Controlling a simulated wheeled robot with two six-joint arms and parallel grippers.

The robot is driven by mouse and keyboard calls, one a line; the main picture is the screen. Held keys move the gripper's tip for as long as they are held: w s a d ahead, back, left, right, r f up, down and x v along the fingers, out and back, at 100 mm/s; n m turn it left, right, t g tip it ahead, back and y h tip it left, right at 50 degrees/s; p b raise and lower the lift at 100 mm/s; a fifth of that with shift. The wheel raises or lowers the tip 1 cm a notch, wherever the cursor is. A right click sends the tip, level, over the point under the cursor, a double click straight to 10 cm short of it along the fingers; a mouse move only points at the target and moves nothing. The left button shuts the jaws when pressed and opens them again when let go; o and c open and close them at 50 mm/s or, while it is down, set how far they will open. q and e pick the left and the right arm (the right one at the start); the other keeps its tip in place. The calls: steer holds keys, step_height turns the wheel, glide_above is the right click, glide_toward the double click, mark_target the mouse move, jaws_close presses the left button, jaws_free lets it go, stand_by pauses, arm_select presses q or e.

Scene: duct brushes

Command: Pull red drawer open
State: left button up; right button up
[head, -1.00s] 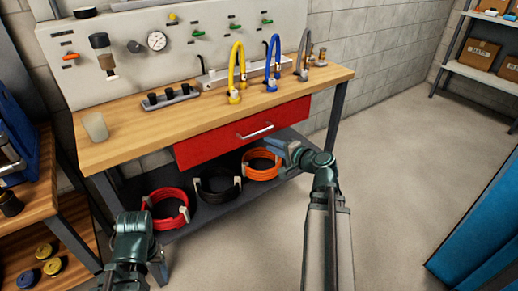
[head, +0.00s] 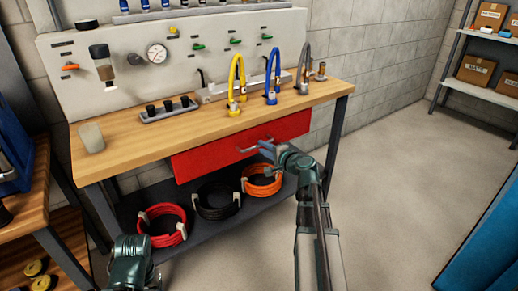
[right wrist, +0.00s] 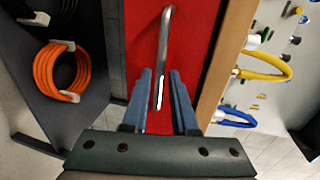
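The red drawer (head: 215,157) is under the wooden bench top and looks closed. Its silver bar handle (head: 253,146) is on the front, and its right part is hidden by my right gripper. My right gripper (head: 265,147) is at the right part of the handle. In the right wrist view the handle (right wrist: 163,60) runs down between the two blue fingers of my right gripper (right wrist: 159,90), which stand apart with gaps on both sides. My left arm shows at the bottom left; its gripper fingers cannot be made out.
The workbench (head: 130,132) carries yellow, blue and grey hoses along its back. Red (head: 163,224), black (head: 218,199) and orange (head: 262,181) coils lie on the lower shelf below the drawer. The floor (head: 390,180) to the right is clear.

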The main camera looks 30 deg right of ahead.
mark_target(259, 146)
steer(key=shift+x, duration=1.65)
steer(key=shift+c, duration=0.4)
jaws_close()
